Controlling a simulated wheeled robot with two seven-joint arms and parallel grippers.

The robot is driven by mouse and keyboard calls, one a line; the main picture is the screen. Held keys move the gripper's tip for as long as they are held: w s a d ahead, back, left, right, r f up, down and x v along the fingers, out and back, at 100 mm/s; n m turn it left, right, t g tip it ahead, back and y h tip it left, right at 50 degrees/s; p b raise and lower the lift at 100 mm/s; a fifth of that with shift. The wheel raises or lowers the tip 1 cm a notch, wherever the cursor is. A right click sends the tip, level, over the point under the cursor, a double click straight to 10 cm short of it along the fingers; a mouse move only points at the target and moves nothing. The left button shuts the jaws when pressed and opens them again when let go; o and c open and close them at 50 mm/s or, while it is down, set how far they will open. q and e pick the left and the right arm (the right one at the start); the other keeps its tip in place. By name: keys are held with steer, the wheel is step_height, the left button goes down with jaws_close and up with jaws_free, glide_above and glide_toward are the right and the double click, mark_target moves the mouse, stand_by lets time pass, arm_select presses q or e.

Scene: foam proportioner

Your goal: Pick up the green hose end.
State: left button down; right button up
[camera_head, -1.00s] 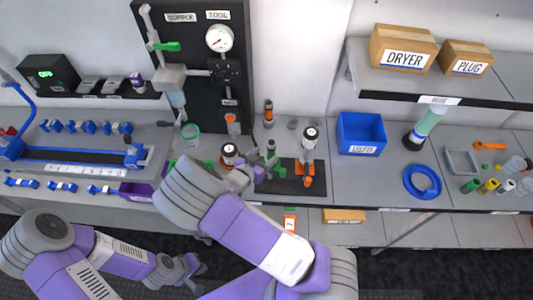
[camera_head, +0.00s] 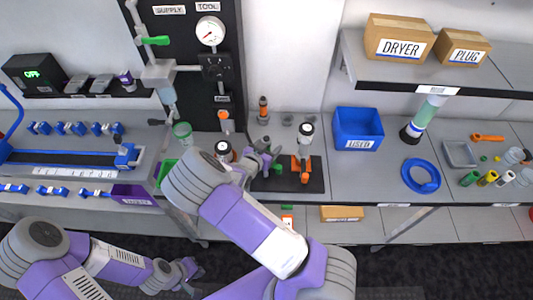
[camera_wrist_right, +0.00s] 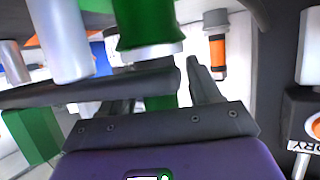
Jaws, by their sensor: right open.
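The green hose end (camera_wrist_right: 148,25) is a thick green cylinder with a flange, large at the top of the right wrist view. A narrower green part (camera_wrist_right: 160,102) shows below it, between my fingers. In the head view only a little green (camera_head: 277,165) shows beside the gripper, on the black mat (camera_head: 316,180). My right gripper (camera_head: 264,160) is open with its fingers either side of the green part; in the right wrist view its fingertips (camera_wrist_right: 187,72) are close to it. Contact cannot be told. My left gripper (camera_head: 192,272) hangs low, away from the bench; its jaws are too small to read.
An orange-and-black fitting (camera_head: 302,160) stands on the mat to the right. A white-topped dark fitting (camera_head: 223,152) stands left of the gripper. The blue bin (camera_head: 358,128) and blue hose coil (camera_head: 421,176) lie further right. The dark supply panel (camera_head: 190,75) rises behind.

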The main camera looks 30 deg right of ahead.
steer(key=c, duration=1.1)
steer(key=shift+r, duration=0.15)
